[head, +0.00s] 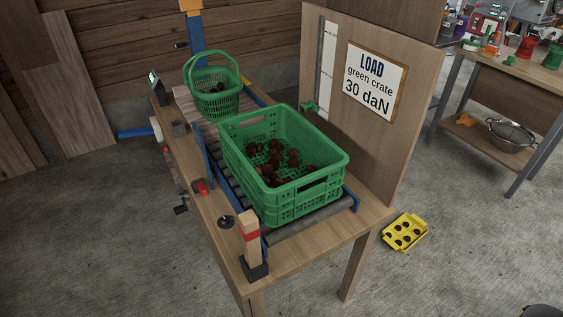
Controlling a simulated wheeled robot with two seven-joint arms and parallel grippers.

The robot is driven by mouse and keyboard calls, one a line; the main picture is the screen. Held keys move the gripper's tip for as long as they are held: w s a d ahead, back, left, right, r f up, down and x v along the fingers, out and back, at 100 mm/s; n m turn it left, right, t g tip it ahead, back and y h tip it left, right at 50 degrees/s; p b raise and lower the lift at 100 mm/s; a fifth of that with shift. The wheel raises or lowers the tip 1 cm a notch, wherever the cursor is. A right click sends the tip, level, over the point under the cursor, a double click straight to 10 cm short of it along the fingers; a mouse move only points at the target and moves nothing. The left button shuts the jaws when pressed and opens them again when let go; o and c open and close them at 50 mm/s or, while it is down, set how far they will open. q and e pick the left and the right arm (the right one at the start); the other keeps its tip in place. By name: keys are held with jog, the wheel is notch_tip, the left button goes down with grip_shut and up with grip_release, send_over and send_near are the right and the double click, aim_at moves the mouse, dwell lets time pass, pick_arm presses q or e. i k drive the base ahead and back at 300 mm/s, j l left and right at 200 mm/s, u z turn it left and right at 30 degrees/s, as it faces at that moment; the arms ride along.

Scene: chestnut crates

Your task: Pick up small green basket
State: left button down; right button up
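The small green basket (214,103) stands upright at the back end of the roller conveyor on the wooden bench. Its handle arches over its top, and a few brown chestnuts lie inside. It sits behind the large green crate (246,169), with only a small gap or overlap between them in this view. Neither of my grippers shows in the head view.
The crate holds many chestnuts on the rollers (305,220). A wooden panel with a load sign (373,80) rises on the right. A wooden post (249,239) stands at the bench's front. A yellow tray (404,232) lies on the floor. Floor to the left is clear.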

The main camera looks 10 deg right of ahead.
aim_at(215, 90)
jog(key=i+j+z, duration=0.15)
jog(key=j+z, duration=0.35)
jog(key=j, duration=0.65)
jog(key=j+z, duration=0.5)
jog(key=j, duration=0.6)
jog(key=i+j+z, duration=0.25)
jog(key=j, duration=0.15)
jog(key=j+z, duration=0.25)
jog(key=i+j+z, duration=0.2)
jog(key=j, duration=0.35)
jog(key=j+z, duration=0.25)
jog(key=j, duration=0.2)
jog(key=i+j+z, duration=0.15)
jog(key=j, duration=0.25)
jog(key=i, duration=0.05)
